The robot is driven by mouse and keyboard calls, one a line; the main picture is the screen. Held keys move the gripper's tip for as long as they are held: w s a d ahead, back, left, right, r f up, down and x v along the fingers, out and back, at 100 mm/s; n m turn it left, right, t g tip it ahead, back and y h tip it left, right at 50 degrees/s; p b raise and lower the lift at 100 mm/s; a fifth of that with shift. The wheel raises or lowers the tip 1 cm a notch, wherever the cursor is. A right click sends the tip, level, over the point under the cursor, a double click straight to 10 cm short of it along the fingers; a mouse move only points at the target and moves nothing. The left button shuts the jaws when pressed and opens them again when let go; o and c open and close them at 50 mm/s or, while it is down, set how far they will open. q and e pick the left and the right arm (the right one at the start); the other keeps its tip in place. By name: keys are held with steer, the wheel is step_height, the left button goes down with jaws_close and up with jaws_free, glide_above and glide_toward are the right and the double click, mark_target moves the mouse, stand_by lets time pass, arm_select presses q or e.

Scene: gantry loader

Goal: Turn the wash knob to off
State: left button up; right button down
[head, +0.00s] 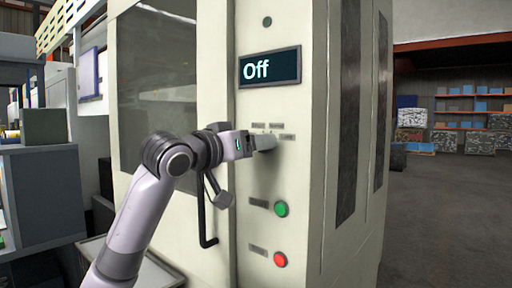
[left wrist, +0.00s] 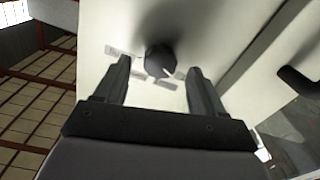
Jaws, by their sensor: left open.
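The wash knob (left wrist: 159,61) is a dark round knob with a pale pointer line, on the pale machine panel (head: 290,180). In the left wrist view it sits between and just beyond the fingertips of my left gripper (left wrist: 158,72), which is open and apart from it on both sides. Small labels surround the knob. In the head view my left gripper (head: 262,143) is at the panel and hides the knob. The display (head: 270,67) above reads "Off". My right gripper is in neither view.
A green button (head: 281,209) and a red button (head: 280,260) are below on the panel. A dark door handle (head: 206,215) is left of them, close to my left arm. Open floor (head: 440,215) lies to the right, with shelves (head: 470,115) behind.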

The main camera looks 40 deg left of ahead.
arm_select(q)
steer(key=s, duration=0.2)
steer(key=s+b, duration=0.1)
steer(key=s, duration=0.2)
steer(key=shift+s+a, duration=0.2)
steer(key=shift+s, duration=0.05)
steer(key=d+f+m+g, duration=0.1)
steer(key=d+f+g, duration=0.25)
steer(key=f, duration=1.25)
steer(key=d+f+m+g, duration=0.1)
steer(key=d+f+g, duration=0.25)
steer(key=f, duration=1.15)
steer(key=s+d+f+m+g, duration=0.1)
steer(key=s+d+f+g, duration=0.25)
steer(key=s+f, duration=0.8)
steer(key=s+d+f+m+g, duration=0.15)
steer(key=s+f+g, duration=0.25)
steer(key=s+f, duration=0.8)
steer(key=w+d+f+t+h, duration=0.1)
steer(key=w+d+f+t, duration=0.2)
steer(key=f+t, duration=0.4)
steer(key=shift+x, duration=1.05)
